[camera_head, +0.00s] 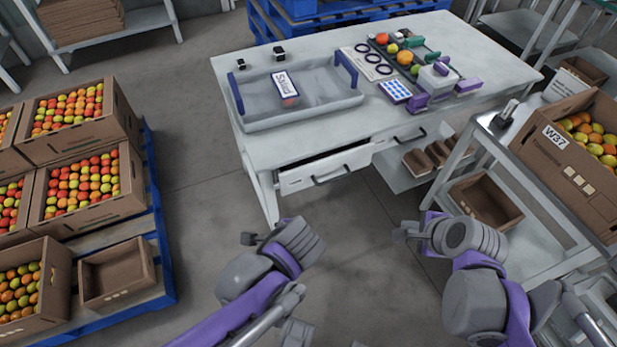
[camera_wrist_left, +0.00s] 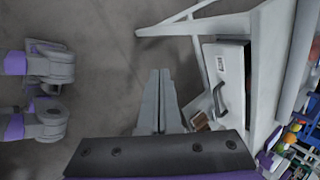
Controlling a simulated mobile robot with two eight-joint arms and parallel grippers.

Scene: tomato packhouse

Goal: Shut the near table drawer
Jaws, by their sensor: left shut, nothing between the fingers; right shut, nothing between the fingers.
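The white table (camera_head: 480,75) has two drawers in its front. The near drawer (camera_head: 297,181) stands partly open, with a dark gap above its front panel and a dark bar handle (camera_head: 331,177). In the left wrist view, the drawer's front (camera_wrist_left: 222,66) and its handle (camera_wrist_left: 218,100) show right of my fingers. My left gripper (camera_head: 248,238) is shut and empty, in front of and below the drawer, apart from it; its shut fingers show in the left wrist view (camera_wrist_left: 160,95). My right gripper (camera_head: 405,231) is shut and empty, right of the drawer and apart from it.
The other drawer's handle (camera_head: 412,136) is farther right. A grey tray (camera_head: 250,122) and a tomato rack stand on the table. A trolley (camera_head: 470,150) with a tomato carton (camera_head: 545,150) is at right. A blue pallet (camera_head: 163,250) with cartons is at left. Bare floor lies between.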

